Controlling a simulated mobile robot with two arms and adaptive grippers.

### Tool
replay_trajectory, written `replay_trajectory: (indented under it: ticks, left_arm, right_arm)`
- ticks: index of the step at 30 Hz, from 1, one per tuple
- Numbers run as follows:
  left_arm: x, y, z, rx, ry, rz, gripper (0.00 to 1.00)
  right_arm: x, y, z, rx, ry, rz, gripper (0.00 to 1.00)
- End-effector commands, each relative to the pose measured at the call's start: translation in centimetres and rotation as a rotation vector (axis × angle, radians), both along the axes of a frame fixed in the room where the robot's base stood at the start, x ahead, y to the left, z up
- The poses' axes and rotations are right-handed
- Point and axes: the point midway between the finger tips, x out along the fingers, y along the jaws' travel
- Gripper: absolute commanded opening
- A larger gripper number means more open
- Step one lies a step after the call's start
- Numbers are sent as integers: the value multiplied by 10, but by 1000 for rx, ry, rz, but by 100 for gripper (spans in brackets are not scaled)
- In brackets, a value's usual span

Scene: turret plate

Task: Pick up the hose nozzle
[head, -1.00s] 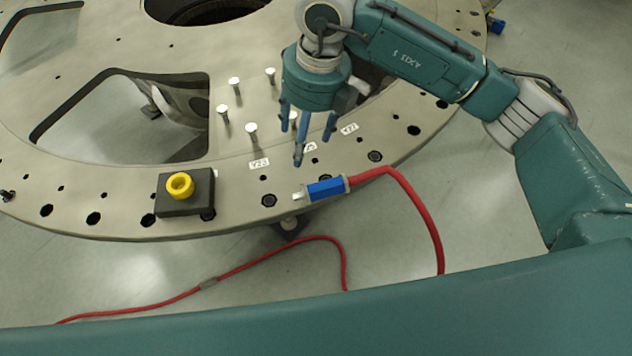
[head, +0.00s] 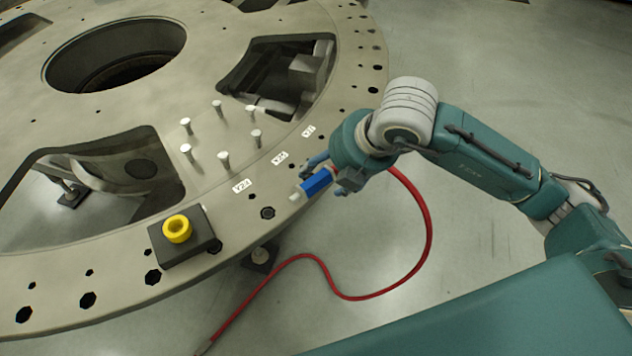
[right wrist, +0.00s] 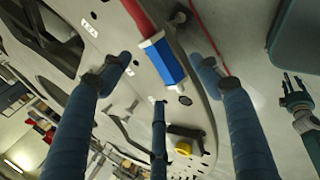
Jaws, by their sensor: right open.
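The hose nozzle (head: 317,182) has a blue body, a pale tip and a red hose at its back end. It lies near the rim of the turret plate (head: 120,215). My right gripper (head: 326,178) is at the nozzle in the head view, with fingers on both sides of it. In the right wrist view the nozzle (right wrist: 166,60) shows between the spread blue fingers of the right gripper (right wrist: 160,85), which is open. Whether any finger touches it I cannot tell. In the right wrist view another gripper (right wrist: 294,90) shows at the right edge, its fingers apart.
The red hose (head: 428,225) hangs off the rim and loops over the floor. Large cutouts open in the plate.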

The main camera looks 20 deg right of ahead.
Motion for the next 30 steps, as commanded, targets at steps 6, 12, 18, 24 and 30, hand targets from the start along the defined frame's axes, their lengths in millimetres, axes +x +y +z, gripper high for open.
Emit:
replay_trajectory:
  ticks: [6,12,18,24,30]
  left_arm:
    - [0,10,9,12,0,1,40]
    - [-1,20,18,23,2,5,40]
    - [-1,20,19,23,2,6,40]
    - [-2,17,18,20,3,6,40]
    - [-2,12,18,14,4,4,40]
  right_arm:
    - [8,6,-14,-1,4,3,63]
    - [22,14,-40,-1,3,1,63]
    - [26,16,-50,-1,1,3,63]
    - [26,16,-50,-1,1,3,53]
    - [26,16,-50,-2,0,3,13]
